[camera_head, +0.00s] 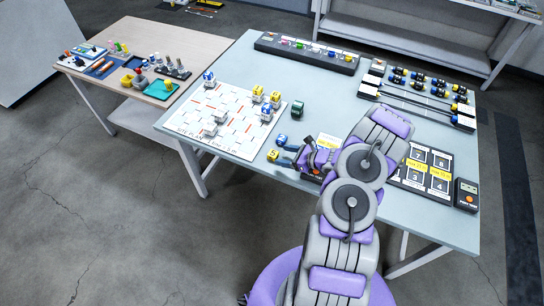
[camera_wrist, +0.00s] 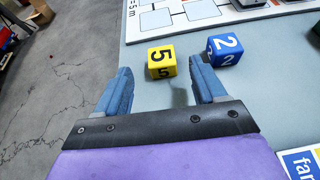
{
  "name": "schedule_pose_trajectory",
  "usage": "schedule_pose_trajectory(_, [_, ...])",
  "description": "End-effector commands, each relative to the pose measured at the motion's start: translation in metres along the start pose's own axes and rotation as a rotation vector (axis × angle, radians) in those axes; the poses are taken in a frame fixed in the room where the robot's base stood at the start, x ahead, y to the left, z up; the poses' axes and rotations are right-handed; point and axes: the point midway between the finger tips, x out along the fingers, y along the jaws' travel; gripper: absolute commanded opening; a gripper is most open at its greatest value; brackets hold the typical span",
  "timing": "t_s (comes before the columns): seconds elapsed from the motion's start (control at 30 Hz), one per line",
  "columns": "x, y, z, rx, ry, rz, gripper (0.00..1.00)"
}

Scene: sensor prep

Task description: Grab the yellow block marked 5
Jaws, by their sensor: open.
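The yellow block marked 5 (camera_wrist: 161,62) sits on the grey-blue table (camera_wrist: 245,98) near its left edge in the wrist view. It lies just beyond and between my gripper's fingertips (camera_wrist: 162,76), closer to the right finger. My gripper is open and nothing is held. In the head view the yellow block (camera_head: 272,155) is at the table's front edge, left of my gripper (camera_head: 288,156). A blue block marked 2 (camera_wrist: 225,50) stands just right of the yellow block, beside the right finger. It also shows in the head view (camera_head: 282,140).
A white board (camera_head: 200,105) with several yellow, blue and grey blocks lies behind. A dark green block (camera_head: 298,108) stands right of it. A numbered panel (camera_head: 425,170) lies right of my arm. The table edge is close to the yellow block.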

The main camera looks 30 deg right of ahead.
Motion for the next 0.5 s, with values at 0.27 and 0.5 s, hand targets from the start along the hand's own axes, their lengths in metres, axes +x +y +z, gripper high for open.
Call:
schedule_pose_trajectory(0.27, [0.038,0.002,-0.002,0.000,0.002,0.002,0.70])
schedule_pose_trajectory(0.5, [0.050,0.003,0.000,-0.002,0.002,-0.001,0.70])
